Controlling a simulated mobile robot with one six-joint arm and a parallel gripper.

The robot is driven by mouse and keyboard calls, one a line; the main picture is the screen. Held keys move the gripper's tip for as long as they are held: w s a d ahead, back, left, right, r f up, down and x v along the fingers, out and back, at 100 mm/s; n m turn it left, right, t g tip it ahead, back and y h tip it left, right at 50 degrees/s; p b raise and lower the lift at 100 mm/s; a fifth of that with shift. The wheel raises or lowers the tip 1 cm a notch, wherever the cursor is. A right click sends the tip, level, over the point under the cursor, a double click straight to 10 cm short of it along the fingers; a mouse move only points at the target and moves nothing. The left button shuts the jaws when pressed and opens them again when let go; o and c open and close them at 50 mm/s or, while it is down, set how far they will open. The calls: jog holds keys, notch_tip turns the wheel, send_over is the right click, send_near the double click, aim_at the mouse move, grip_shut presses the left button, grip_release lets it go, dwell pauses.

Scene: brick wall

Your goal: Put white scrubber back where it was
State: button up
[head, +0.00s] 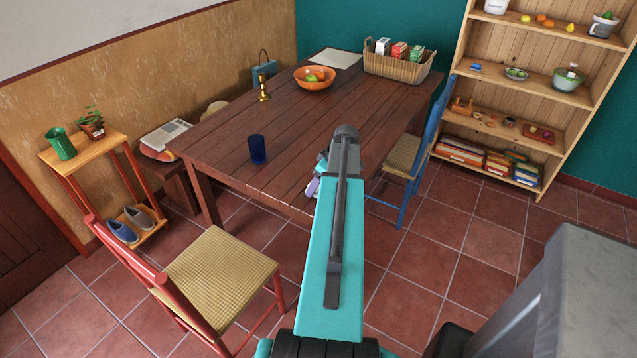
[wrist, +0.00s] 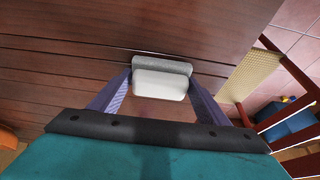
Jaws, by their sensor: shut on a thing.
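The white scrubber (wrist: 160,84) is a small block with a white part and a grey part, seen in the wrist view. My gripper (wrist: 160,88) is shut on it, with one purple finger at each side. The wooden table top (wrist: 60,65) lies behind it; I cannot tell whether the scrubber touches the wood. In the head view, my gripper (head: 315,186) is at the table's near right edge, mostly hidden by my arm, and the scrubber is hidden there.
On the wooden table (head: 225,130) stand a blue cup (head: 257,149), a brass candlestick (head: 264,88), an orange fruit bowl (head: 300,82) and a wicker basket (head: 390,68). A blue chair (head: 415,150) is at the right, a red chair (head: 160,285) at the near left. The table's middle is clear.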

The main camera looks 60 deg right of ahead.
jog(key=o, duration=1)
jog(key=shift+r, duration=0.15)
jog(key=b+v, duration=0.2)
jog(key=v, duration=1)
dwell(0.4)
